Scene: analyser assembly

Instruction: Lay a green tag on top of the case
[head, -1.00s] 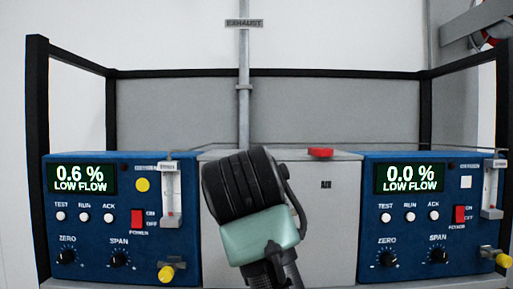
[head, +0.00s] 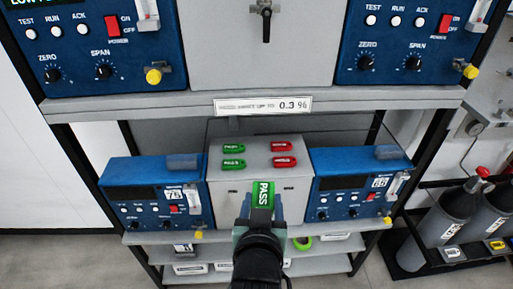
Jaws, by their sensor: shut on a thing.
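My gripper (head: 262,212) is shut on a green tag (head: 264,194) lettered PASS, low in the middle of the head view. The tag shows in front of the grey case (head: 258,149) on the lower shelf; I cannot tell whether it touches the case. Two more green tags, a far one (head: 234,147) and a near one (head: 233,163), lie on the left of that case's top. A far red tag (head: 282,146) and a near red tag (head: 284,161) lie on its right. My gripper and wrist hide part of the case's front.
Blue analysers stand left (head: 152,184) and right (head: 358,172) of the grey case. Above is an upper shelf (head: 150,104) with larger blue units and a grey cabinet (head: 235,50). Black posts frame the rack. Gas cylinders (head: 452,214) stand at the right.

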